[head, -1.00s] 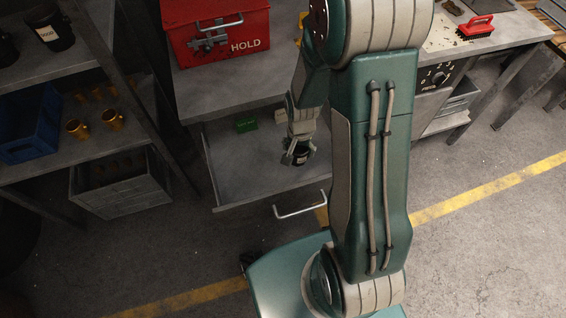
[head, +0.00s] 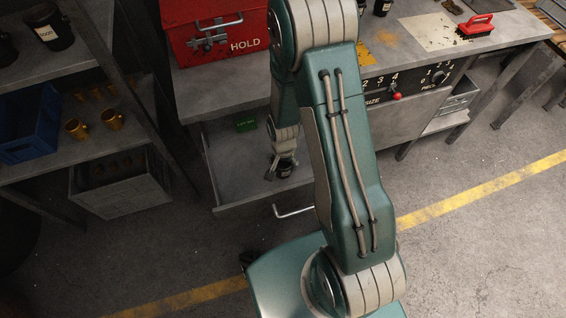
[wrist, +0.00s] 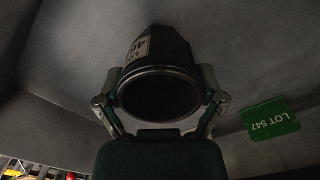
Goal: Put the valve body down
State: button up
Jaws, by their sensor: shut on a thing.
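The valve body is a black, cup-like piece with a pale label; in the wrist view the valve body (wrist: 172,48) lies between my fingers, its round open end facing the camera. In the head view my gripper (head: 281,168) is shut on it, inside the open drawer (head: 232,188). The dark valve body (head: 286,171) is partly covered by my fingers there. I cannot tell whether it touches the drawer floor. A green tag (head: 246,125) lies in the drawer behind and left of my gripper; in the wrist view the tag (wrist: 270,118) reads LOT 547.
A red HOLD box (head: 215,38) stands on the bench above the drawer. A red brush (head: 475,24) lies on the bench at right. The drawer's left part is clear.

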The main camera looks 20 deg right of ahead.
jog(key=o, duration=1)
jog(key=s+r+n+t, duration=0.1)
jog(key=s+r+n, duration=0.1)
jog(key=r, duration=1.2)
jog(key=s+r+n+t, duration=0.1)
jog(key=s+r+t, duration=0.1)
jog(key=r, duration=1.1)
jog(key=s+r+n+t, duration=0.2)
jog(key=s+r+n, duration=0.2)
jog(key=s+r, duration=0.6)
jog(key=shift+s+r+n+t, duration=0.15)
jog(key=shift+r+n+t, duration=0.15)
jog(key=shift+r, duration=0.15)
